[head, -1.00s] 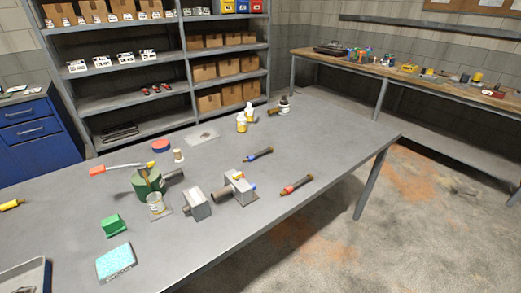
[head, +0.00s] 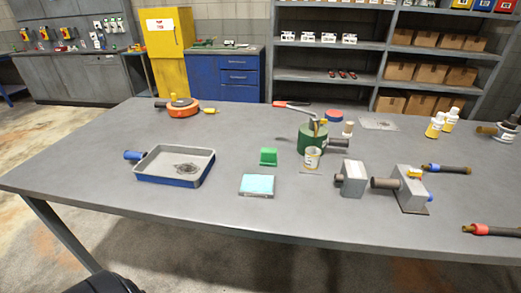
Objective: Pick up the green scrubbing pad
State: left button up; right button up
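A small bright green block (head: 268,157) lies on the grey table, left of a dark green round can (head: 312,138). Just in front of it is a flat rectangular piece with a speckled pale teal top (head: 257,184). I cannot tell for certain which of these two is the green scrubbing pad. They look apart from each other, with nothing on top of either. Neither of my grippers shows in the head view.
A tray with blue sides (head: 208,172) stands left of the green block. A small cup (head: 312,158) and grey metal blocks (head: 351,178) are to the right. An orange round tool (head: 182,107) sits at the back left. The table's front left is clear.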

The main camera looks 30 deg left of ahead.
aim_at(269, 158)
jog(key=u, duration=1)
